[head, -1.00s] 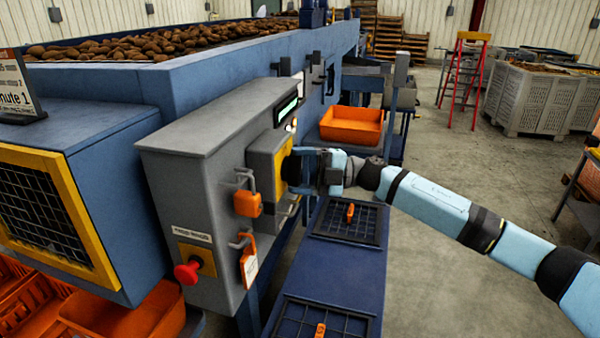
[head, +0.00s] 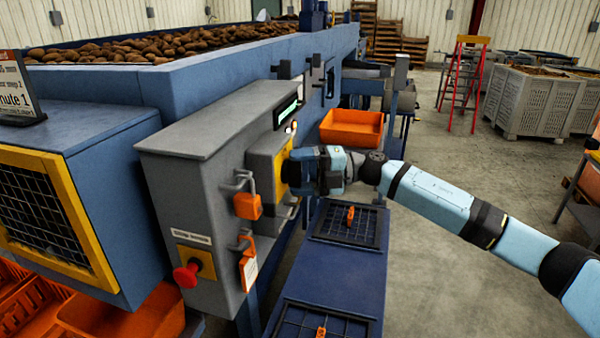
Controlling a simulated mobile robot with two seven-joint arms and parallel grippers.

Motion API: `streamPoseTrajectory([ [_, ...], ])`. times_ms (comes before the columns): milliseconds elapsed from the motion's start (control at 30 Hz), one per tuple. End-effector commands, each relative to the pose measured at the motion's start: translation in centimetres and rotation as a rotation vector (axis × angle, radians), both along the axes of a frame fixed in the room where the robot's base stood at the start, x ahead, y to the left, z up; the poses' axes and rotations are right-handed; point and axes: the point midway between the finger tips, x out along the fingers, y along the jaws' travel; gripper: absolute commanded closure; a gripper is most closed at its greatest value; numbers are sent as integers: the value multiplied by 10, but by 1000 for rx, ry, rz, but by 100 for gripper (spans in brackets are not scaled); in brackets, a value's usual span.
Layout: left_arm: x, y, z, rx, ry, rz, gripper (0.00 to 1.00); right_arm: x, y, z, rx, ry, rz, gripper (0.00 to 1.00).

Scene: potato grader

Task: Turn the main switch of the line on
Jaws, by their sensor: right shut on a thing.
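The grey control box (head: 195,160) stands on the side of the blue grader. A main switch with a yellow plate (head: 281,172) sits on its right face. My right gripper (head: 292,168) is at that plate and shut on the switch handle, which its fingers and body mostly hide. I cannot read the switch's position. My left gripper is not in view.
Two orange padlocks (head: 248,205) hang on hasps on the box, one with a tag. A red stop button (head: 187,273) sits low on the box's front. A blue bench (head: 335,262) with black grids runs below my right arm. An orange bin (head: 352,127) stands behind.

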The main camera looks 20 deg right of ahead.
Motion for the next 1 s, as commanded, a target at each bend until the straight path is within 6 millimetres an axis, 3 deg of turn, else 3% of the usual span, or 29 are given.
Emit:
streamPoseTrajectory([
  [67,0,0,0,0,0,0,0,0,0,-1,-3,-3,1,49],
  [100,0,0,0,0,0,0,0,0,0,-1,-3,-3,1,21],
  [200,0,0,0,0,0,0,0,0,0,-1,-2,-2,1,0],
  [567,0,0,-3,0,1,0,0,-2,-10,-2,-1,-1,-1,0],
  [1000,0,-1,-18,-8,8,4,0,-20,-101,-2,-2,0,-3,0],
])
